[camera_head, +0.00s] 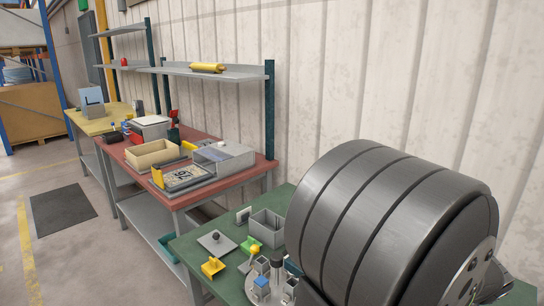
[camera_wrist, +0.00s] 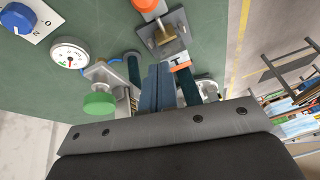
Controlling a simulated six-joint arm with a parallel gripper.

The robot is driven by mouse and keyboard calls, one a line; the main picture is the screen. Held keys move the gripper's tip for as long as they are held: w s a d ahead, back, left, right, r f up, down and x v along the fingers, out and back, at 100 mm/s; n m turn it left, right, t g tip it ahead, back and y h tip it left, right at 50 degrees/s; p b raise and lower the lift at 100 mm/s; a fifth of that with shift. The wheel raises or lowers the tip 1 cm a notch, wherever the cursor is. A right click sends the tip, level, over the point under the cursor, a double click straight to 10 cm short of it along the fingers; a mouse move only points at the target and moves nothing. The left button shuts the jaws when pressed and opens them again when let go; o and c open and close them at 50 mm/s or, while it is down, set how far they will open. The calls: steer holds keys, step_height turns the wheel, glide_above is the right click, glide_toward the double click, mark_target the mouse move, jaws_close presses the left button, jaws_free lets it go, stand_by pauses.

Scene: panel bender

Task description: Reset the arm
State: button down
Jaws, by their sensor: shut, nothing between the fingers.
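My gripper (camera_wrist: 160,88) shows in the wrist view, its two dark blue-grey fingers pressed together with nothing between them. It hangs over a green surface (camera_wrist: 90,20) that carries fittings. A green round button (camera_wrist: 99,104) is just left of the fingers, and a metal bracket with an orange part (camera_wrist: 160,38) is beyond the tips. Whether the fingers touch any fitting cannot be told. In the head view, a large dark ribbed part of my own arm fills the right side, and the gripper is not visible there.
A blue knob (camera_wrist: 17,18) and a dial gauge (camera_wrist: 69,54) sit at the wrist view's left. In the head view, a green bench (camera_head: 190,245) holds a grey open box (camera_head: 268,228) and small fixtures. A cluttered red bench (camera_head: 200,196) and shelf (camera_head: 220,72) stand along the wall.

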steer(key=f, duration=0.1)
steer(key=s+f, duration=0.1)
steer(key=f, duration=0.1)
steer(key=s+f, duration=0.1)
steer(key=f, duration=0.1)
steer(key=shift+d+f, duration=0.25)
steer(key=shift+d, duration=0.15)
steer(key=shift+s+d, duration=0.15)
steer(key=shift+s, duration=0.05)
steer(key=shift+r, duration=0.1)
